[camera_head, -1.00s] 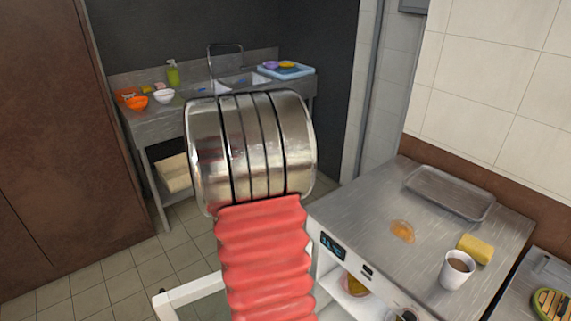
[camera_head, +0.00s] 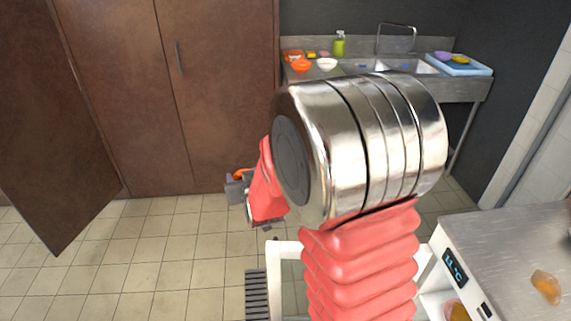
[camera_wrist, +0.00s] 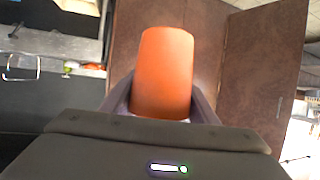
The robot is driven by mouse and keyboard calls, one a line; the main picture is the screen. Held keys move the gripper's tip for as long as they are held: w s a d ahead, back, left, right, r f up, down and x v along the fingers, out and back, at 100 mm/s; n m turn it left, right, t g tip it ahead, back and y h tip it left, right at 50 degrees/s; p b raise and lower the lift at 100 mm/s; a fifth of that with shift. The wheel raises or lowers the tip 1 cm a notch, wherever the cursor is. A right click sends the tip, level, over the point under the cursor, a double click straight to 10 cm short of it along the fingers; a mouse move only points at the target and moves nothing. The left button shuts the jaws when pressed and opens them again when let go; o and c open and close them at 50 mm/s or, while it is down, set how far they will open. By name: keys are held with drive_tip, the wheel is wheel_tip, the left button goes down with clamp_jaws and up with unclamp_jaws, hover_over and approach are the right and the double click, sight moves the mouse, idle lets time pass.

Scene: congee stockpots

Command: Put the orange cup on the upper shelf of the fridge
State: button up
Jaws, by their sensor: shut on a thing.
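My gripper (camera_head: 236,188) is shut on the orange cup (camera_wrist: 163,65). In the wrist view the cup stands out between the two dark fingers of my gripper (camera_wrist: 161,95). In the head view only a small orange bit of the cup (camera_head: 242,175) shows, and my own arm hides much of the gripper. The low white fridge (camera_head: 449,245), with a lit temperature display, is at the lower right, well apart from the cup. Part of its open inside shows under the display, with a yellow item in it. Its shelves are mostly out of sight.
A white frame (camera_head: 287,247), seemingly the open fridge door, stands left of the fridge. An orange stain (camera_head: 546,287) lies on the steel counter (camera_head: 510,235). A brown cabinet (camera_head: 215,90) has one door (camera_head: 50,140) swung open. The sink bench (camera_head: 470,88) is behind. Tiled floor is free at left.

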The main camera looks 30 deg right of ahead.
drive_tip(key=a+n+y, duration=0.2)
drive_tip(key=a, duration=0.7)
drive_tip(key=shift+s+f, duration=0.3)
drive_tip(key=shift+f, duration=0.1)
